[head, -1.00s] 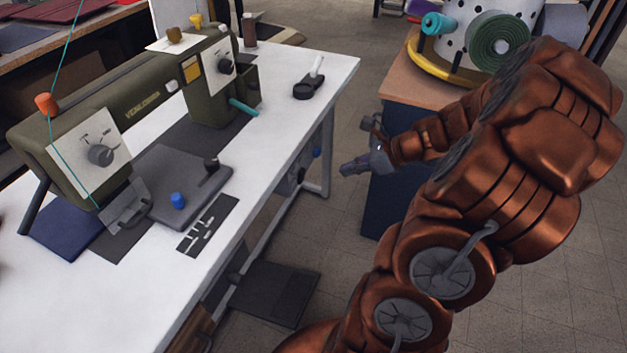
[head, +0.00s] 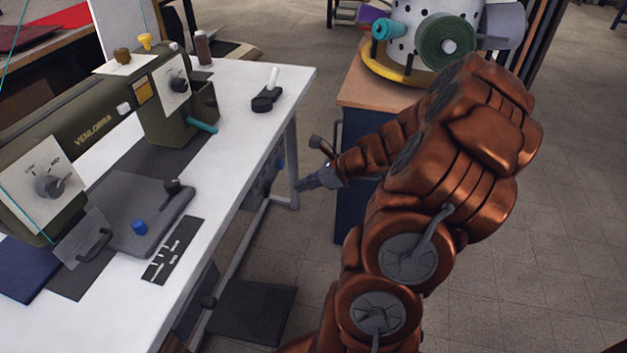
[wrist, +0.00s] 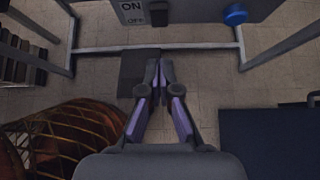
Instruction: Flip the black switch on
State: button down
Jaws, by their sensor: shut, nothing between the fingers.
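The black switch (wrist: 158,13) shows at the top of the wrist view, on a grey panel (wrist: 195,10) under the table. A white label (wrist: 131,12) with ON above and OFF below is at its left. I cannot tell which way the switch is set. My gripper (wrist: 158,62) is shut and empty, its fingertips below the switch in that picture and apart from it. In the head view my gripper (head: 299,186) is just right of the table's side, at under-table height. The switch is too small to make out surely there.
The white table (head: 235,130) holds a green sewing machine (head: 95,120). A table leg (head: 291,165) and a dark blue cabinet (head: 352,170) flank my gripper. A black pedal (head: 250,310) lies below.

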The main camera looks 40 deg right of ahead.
aim_at(269, 188)
jog(key=shift+w+a+f, duration=0.35)
jog(key=shift+w+a, duration=0.25)
jog(key=shift+w, duration=0.4)
jog(key=shift+w+a+f, duration=0.35)
jog(key=shift+w+a, duration=0.25)
jog(key=shift+w, duration=0.45)
jog(key=shift+w+a+f, duration=0.35)
jog(key=shift+w+a, duration=0.25)
jog(key=shift+w, duration=0.4)
jog(key=shift+r, duration=0.15)
